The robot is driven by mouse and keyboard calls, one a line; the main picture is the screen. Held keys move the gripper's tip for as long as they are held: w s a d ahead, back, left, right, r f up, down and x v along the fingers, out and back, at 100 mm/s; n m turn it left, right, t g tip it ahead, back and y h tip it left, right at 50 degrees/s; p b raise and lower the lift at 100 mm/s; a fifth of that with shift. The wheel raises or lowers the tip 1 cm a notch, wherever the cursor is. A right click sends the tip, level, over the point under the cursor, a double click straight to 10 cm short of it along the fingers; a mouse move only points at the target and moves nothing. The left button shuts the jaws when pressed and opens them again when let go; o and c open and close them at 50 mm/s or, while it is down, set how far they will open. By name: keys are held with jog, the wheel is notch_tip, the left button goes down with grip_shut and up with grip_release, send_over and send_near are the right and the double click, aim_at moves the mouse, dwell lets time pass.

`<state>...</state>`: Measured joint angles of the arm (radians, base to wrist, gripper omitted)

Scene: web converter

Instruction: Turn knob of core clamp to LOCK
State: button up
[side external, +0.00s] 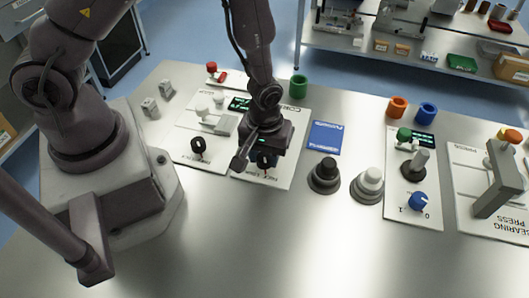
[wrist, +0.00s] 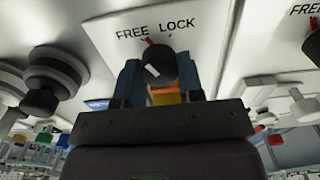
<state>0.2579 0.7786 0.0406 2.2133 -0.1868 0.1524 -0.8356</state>
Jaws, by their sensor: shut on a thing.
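The black knob (wrist: 159,62) stands on a white panel (wrist: 195,50) marked FREE and LOCK in the wrist view. A red pointer (wrist: 149,41) at its edge lies below the end of the word FREE, left of the small tick under LOCK. A white mark shows on the knob's face. My gripper (wrist: 160,78) has one finger on each side of the knob and is shut on it. In the side view my gripper (side external: 263,152) is over the front of the panel (side external: 285,176), whose partly hidden label begins with CORE. The knob (side external: 264,161) is mostly covered there.
A similar panel with a black knob (side external: 198,146) stands just left. A blue booklet (side external: 326,137), a black button (side external: 325,175) and a white button (side external: 368,183) are at the right. A green ring (side external: 299,86) stands behind. The table front is clear.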

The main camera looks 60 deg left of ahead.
aim_at(265, 157)
jog(key=m, duration=0.6)
jog(key=shift+d, duration=0.1)
jog(key=m, duration=0.6)
jog(key=shift+d+m, duration=0.1)
jog(key=shift+m, duration=0.3)
jog(key=o, duration=0.9)
jog(key=shift+r, duration=0.1)
notch_tip(265, 157, up, 13)
jog(key=shift+f, duration=0.1)
